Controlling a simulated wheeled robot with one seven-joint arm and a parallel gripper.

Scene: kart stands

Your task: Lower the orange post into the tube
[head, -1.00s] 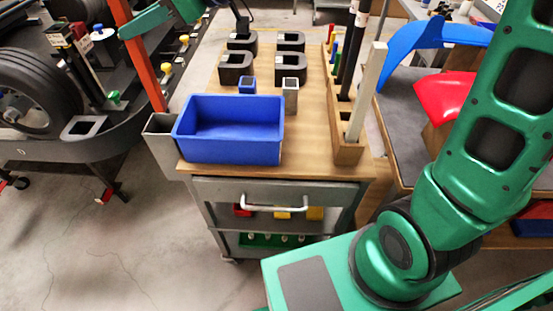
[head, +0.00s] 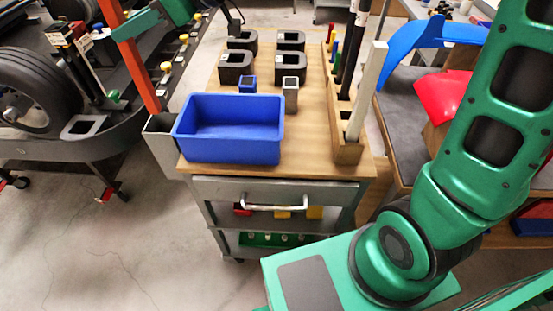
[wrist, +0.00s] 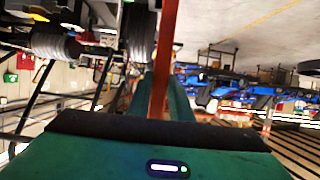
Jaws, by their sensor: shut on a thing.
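The orange post (head: 135,65) stands tilted at the left of the cart in the head view, its top leaning left and out of the frame. My gripper (head: 127,30) is shut on its upper part. In the wrist view the post (wrist: 165,55) runs up between the green fingers of my gripper (wrist: 161,98). The grey square tube (head: 168,148) is fixed to the cart's left side, its mouth facing up. The post's lower end is at the tube's mouth; I cannot tell whether it is inside or just above or behind the rim.
A blue bin (head: 230,145) stands right beside the tube on the wooden cart top (head: 312,145). Black blocks, small square sockets and a rack (head: 345,152) with a pale post stand behind and right. A kart (head: 70,150) with a tyre is at the left.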

